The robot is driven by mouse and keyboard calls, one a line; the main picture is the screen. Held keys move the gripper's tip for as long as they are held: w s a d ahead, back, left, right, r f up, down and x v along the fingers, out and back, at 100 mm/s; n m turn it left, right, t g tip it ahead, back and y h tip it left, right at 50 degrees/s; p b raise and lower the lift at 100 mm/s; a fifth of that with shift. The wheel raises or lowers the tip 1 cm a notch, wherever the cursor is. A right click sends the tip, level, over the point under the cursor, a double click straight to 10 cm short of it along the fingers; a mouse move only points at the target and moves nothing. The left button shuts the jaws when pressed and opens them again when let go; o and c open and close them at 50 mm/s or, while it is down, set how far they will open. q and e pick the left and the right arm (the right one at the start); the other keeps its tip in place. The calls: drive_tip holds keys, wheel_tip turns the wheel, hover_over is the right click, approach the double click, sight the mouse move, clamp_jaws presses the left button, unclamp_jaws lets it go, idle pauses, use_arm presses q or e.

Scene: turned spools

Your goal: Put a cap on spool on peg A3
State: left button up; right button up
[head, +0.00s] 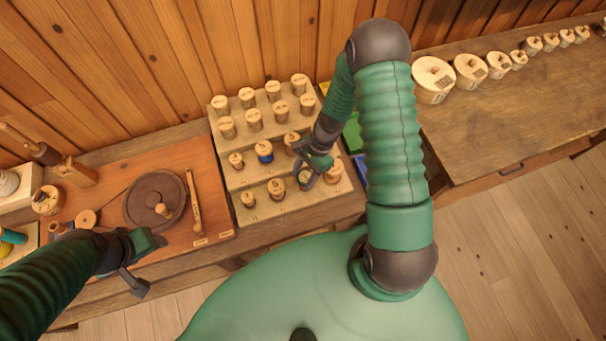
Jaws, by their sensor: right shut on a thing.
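A stepped wooden rack (300,203) carries rows of small wooden spools on pegs. A spool with blue winding (264,151) stands in the second row from the front. The peg labels are too small to read, so I cannot tell which is A3. My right gripper (306,180) is over the front row and shut on a small wooden piece (304,175). I cannot tell whether this is a cap or a spool, or whether it touches the rack. The gripper and arm hide part of the rack's right side. My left gripper (157,262) is open and empty at the orange board's front edge.
The orange-brown board (210,215) at left holds a dark round disc (155,200) and a wooden stick (194,200). Green and blue trays (353,135) lie right of the rack. Several round wooden pieces (470,70) line the right bench's back; its front is clear.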

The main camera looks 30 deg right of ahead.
sight(302, 179)
drive_tip(key=shift+f, duration=0.25)
drive_tip(key=o, duration=1)
drive_tip(key=shift+o, duration=0.2)
drive_tip(key=p+v, duration=0.3)
drive_tip(key=v, duration=0.2)
drive_tip(key=shift+a+p, duration=0.15)
drive_tip(key=shift+p, duration=0.15)
drive_tip(key=p+v, duration=0.4)
drive_tip(key=v, duration=0.2)
